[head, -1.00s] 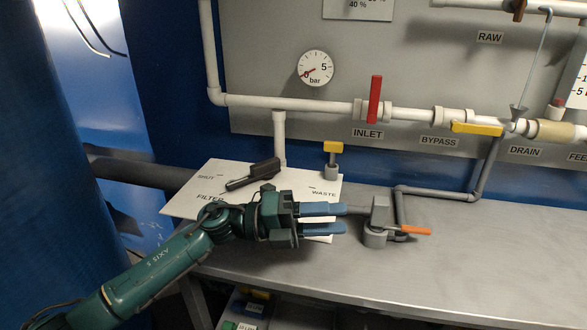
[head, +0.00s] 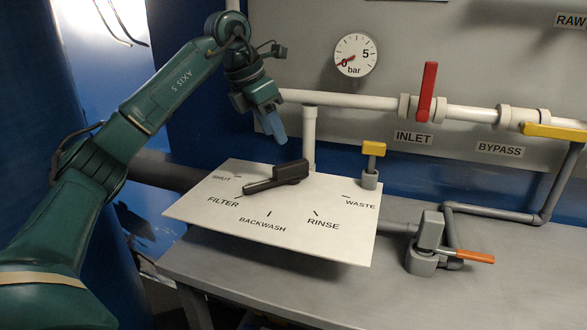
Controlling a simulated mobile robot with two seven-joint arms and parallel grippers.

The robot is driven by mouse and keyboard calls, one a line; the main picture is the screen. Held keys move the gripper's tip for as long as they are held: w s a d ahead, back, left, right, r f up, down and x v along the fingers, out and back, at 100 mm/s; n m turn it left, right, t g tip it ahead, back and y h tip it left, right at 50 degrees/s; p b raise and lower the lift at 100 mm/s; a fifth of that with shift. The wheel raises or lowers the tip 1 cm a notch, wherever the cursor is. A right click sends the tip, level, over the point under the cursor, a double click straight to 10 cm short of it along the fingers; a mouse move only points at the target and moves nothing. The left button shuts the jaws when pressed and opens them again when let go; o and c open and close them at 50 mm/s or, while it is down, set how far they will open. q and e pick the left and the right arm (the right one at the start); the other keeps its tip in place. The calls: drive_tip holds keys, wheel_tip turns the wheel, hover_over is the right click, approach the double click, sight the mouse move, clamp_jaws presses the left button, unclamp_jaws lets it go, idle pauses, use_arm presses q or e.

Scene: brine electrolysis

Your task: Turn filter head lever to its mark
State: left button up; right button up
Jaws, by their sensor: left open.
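The filter head lever (head: 275,178) is a black handle on a white plate (head: 330,248) marked SHUT, FILTER, BACKWASH, RINSE and WASTE. Its thick end is near the plate's back edge. Its thin end points left, between the SHUT and FILTER tick marks. My left gripper (head: 273,128) is above and behind the lever, apart from it, with its blue fingers pointing down. It is open and holds nothing; the fingers overlap in this view. My right gripper is not in view.
A yellow-handled valve (head: 372,160) stands at the plate's back right. A grey valve with an orange handle (head: 466,256) is on the bench to the right. A white pipe with a red INLET lever (head: 427,92) runs along the wall. The bench front (head: 330,295) is clear.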

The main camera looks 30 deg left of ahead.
sight(289, 164)
use_arm(q)
drive_tip(key=b+x, duration=0.1)
drive_tip(key=x, duration=0.9)
drive_tip(key=shift+w+d+f, duration=0.1)
drive_tip(key=shift+f, duration=0.2)
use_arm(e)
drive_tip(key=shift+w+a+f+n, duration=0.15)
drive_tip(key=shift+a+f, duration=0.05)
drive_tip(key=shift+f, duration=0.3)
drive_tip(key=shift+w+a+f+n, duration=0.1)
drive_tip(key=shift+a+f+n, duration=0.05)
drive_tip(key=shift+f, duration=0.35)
use_arm(q)
clamp_jaws()
